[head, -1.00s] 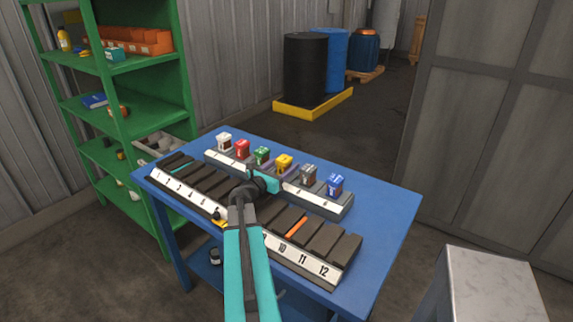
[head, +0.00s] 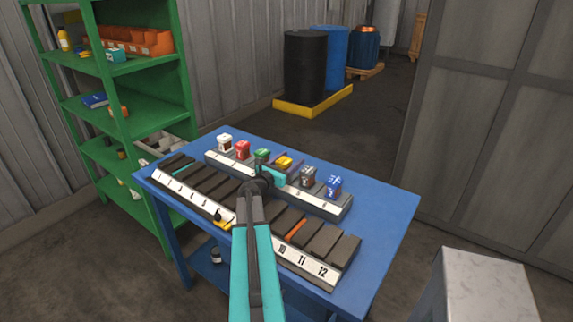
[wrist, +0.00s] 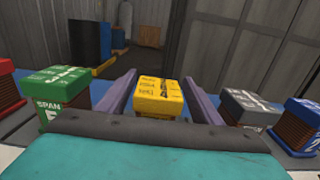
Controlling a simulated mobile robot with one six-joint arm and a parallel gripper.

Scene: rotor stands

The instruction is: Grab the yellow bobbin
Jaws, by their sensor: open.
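The yellow bobbin (head: 284,162) stands in the back row of the blue table, between a green bobbin (head: 262,155) and a grey one (head: 308,176). In the wrist view the yellow bobbin (wrist: 158,97) shows its labelled yellow top and a bit of its winding, upright. My gripper (wrist: 157,92) is open, with one purple finger on each side of the yellow bobbin. A small gap shows on the left, and I cannot tell whether the right finger touches it. In the head view my wrist partly hides the bobbin's front.
White (head: 225,142), red (head: 242,150) and blue (head: 334,186) bobbins stand in the same row. A numbered rack of dark slots (head: 318,246) fills the table's front. The green shelf (head: 122,128) is on the left, and a grey block (head: 490,280) is at right front.

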